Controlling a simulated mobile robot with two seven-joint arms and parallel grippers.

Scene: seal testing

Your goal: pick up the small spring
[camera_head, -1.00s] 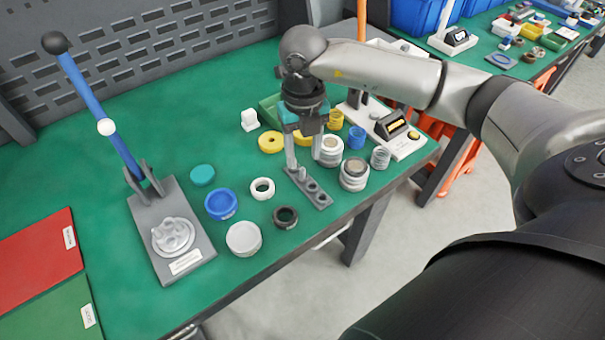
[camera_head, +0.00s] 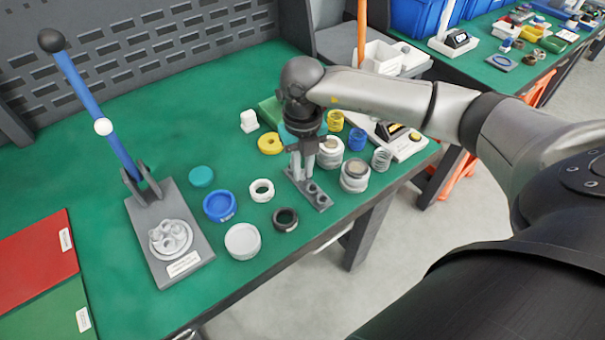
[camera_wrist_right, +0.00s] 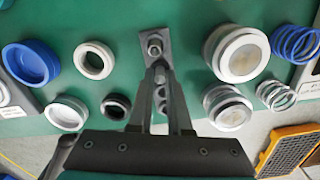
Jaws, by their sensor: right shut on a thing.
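A narrow grey holder block with holes (camera_head: 319,198) lies near the table's front edge; it also shows in the wrist view (camera_wrist_right: 146,36). My right gripper (camera_head: 302,177) points down over the block's far end. In the wrist view its fingers (camera_wrist_right: 160,66) are closed on a small grey upright piece (camera_wrist_right: 154,44) at that end, which I take as the small spring. Its coils cannot be made out, and the fingers hide part of it. The piece still appears at the block. My left gripper is not in view.
White-and-grey round pieces (camera_head: 354,175) stand close right of the gripper. Larger yellow (camera_head: 335,120), blue (camera_head: 357,138) and silver (camera_head: 381,159) springs stand further right. A white ring (camera_head: 262,190) and a black ring (camera_head: 285,219) lie left. A lever press (camera_head: 180,262) stands further left.

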